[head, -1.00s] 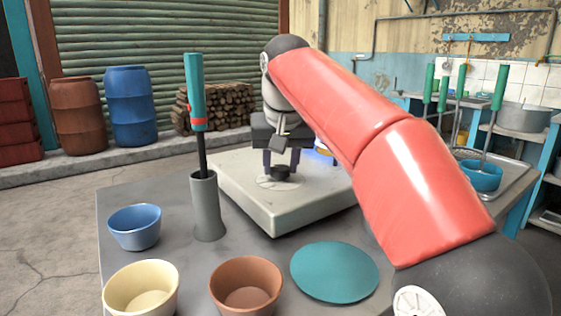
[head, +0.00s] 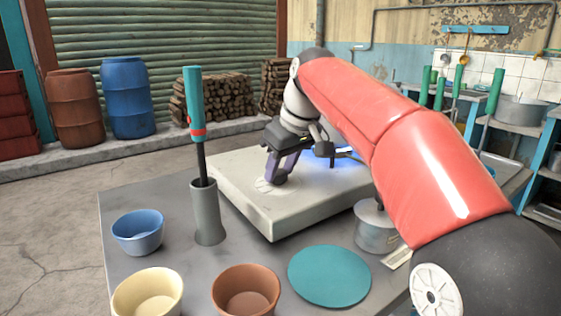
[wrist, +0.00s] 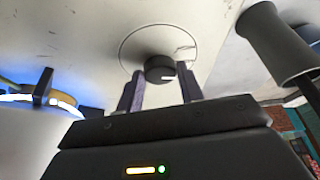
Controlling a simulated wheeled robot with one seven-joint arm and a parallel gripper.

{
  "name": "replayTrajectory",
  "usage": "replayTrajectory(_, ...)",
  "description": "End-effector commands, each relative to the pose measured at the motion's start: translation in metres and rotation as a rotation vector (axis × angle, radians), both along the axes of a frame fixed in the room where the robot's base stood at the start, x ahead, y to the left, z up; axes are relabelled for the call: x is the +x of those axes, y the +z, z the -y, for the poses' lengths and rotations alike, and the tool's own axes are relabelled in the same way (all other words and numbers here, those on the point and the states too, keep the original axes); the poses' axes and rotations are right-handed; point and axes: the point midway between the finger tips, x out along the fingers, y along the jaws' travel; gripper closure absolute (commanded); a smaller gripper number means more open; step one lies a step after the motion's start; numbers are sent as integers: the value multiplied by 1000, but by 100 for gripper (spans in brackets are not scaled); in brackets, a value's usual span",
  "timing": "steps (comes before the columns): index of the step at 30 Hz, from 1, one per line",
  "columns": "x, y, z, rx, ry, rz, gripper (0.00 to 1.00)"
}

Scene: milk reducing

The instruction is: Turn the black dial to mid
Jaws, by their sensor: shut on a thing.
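The black dial (wrist: 158,68) sits on the pale stove top, inside a thin printed circle. A short white mark on it points toward the lower right in the wrist view. My gripper (wrist: 160,85) has one dark finger on each side of the dial and is shut on it. In the head view my gripper (head: 277,178) is down at the front left part of the pale stove slab (head: 290,220), mostly hiding the dial.
A blue flame glow (head: 325,150) shows behind my gripper. A grey holder (head: 206,215) with a teal-handled tool stands left of the slab. Bowls and a teal disc (head: 330,276) lie in front. A metal pot (head: 376,232) stands right, partly behind my arm.

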Motion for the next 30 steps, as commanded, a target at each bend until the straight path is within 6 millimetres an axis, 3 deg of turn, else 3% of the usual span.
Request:
replayTrajectory(19, 1, 1, 0, 1, 55, 2, 86)
replayTrajectory(20, 1, 1, 0, 1, 55, 2, 59)
replayTrajectory(24, 1, 0, 0, 1, 54, 2, 41)
replayTrajectory(30, 1, 0, 0, 0, 54, 1, 41)
